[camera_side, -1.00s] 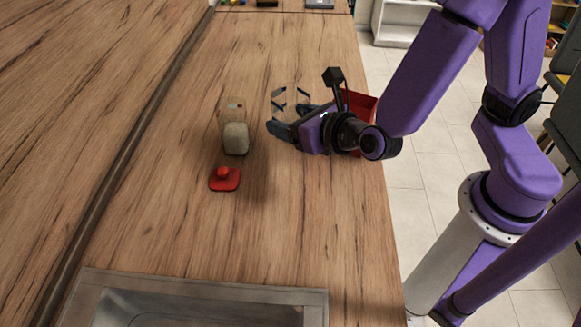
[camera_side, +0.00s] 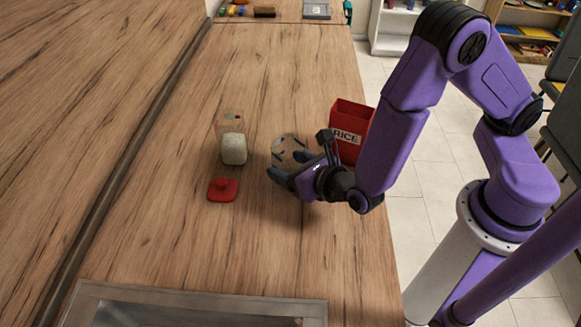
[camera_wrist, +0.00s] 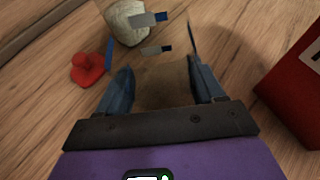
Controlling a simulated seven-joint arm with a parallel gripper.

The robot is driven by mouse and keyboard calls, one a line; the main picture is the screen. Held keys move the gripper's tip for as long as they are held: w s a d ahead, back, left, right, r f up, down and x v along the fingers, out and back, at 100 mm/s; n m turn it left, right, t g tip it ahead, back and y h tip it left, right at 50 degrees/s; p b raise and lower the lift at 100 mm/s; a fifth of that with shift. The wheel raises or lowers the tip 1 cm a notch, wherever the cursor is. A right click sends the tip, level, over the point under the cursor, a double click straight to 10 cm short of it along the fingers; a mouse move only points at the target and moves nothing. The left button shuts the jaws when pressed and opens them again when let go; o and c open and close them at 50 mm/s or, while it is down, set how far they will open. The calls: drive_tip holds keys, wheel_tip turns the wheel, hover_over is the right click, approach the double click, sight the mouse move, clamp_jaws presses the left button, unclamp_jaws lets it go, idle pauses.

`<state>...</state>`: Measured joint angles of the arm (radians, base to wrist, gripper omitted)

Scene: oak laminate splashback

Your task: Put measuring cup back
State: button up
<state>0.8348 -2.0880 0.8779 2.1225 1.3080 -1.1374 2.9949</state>
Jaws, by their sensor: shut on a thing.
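The clear measuring cup (camera_side: 284,148) with small dark marks is between the fingers of my gripper (camera_side: 288,168), which is shut on it. In the wrist view, the fingers stand on both sides of the see-through cup (camera_wrist: 156,50), and its grey and blue marks show. Its outline is faint, so I cannot tell its tilt or its height above the counter. A clear jar (camera_side: 233,148) with pale contents in its lower part stands open to the left of the cup. Its red lid (camera_side: 223,189) with a knob lies on the counter in front of it.
A red box marked RICE (camera_side: 350,130) stands behind my gripper near the counter's right edge. A metal sink (camera_side: 200,300) is at the front. Small objects lie at the far end. The counter (camera_side: 170,240) between lid and sink is clear.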

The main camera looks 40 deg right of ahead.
drive_tip(key=shift+f, duration=0.35)
drive_tip(key=shift+f, duration=0.15)
drive_tip(key=o, duration=1.1)
